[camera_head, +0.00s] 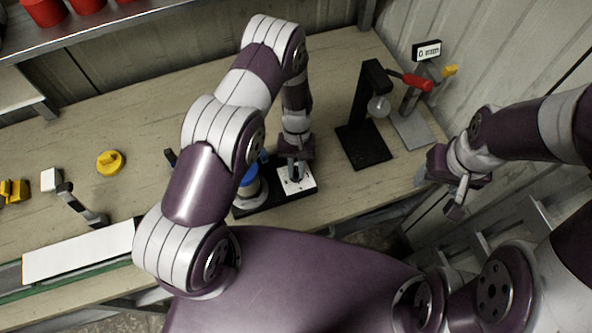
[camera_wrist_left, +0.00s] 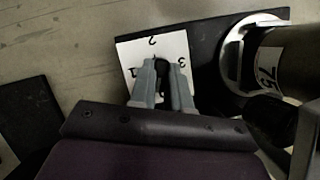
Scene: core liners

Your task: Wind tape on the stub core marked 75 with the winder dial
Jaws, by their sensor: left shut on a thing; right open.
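The winder (camera_head: 243,209) is a black base with a white dial plate (camera_head: 306,185) at its right end. In the left wrist view the dial plate (camera_wrist_left: 128,52) shows the numbers 1, 2 and 3 around a small dark dial knob (camera_wrist_left: 162,68). My left gripper (camera_head: 294,172) points down over the plate and is shut on the knob; its fingers (camera_wrist_left: 163,80) hide part of it. The stub core (camera_wrist_left: 268,70) with a label reading 75 stands on the winder beside the plate. Blue material (camera_head: 250,176) shows there in the head view, partly behind my arm. My right gripper (camera_head: 459,192) is open and empty.
A black stand (camera_head: 364,145) and a grey-based press with a red handle (camera_head: 417,82) stand right of the winder. A yellow knobbed piece (camera_head: 110,162), a white block (camera_head: 50,180) and a long white panel (camera_head: 78,252) are at left. The bench's back middle is clear.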

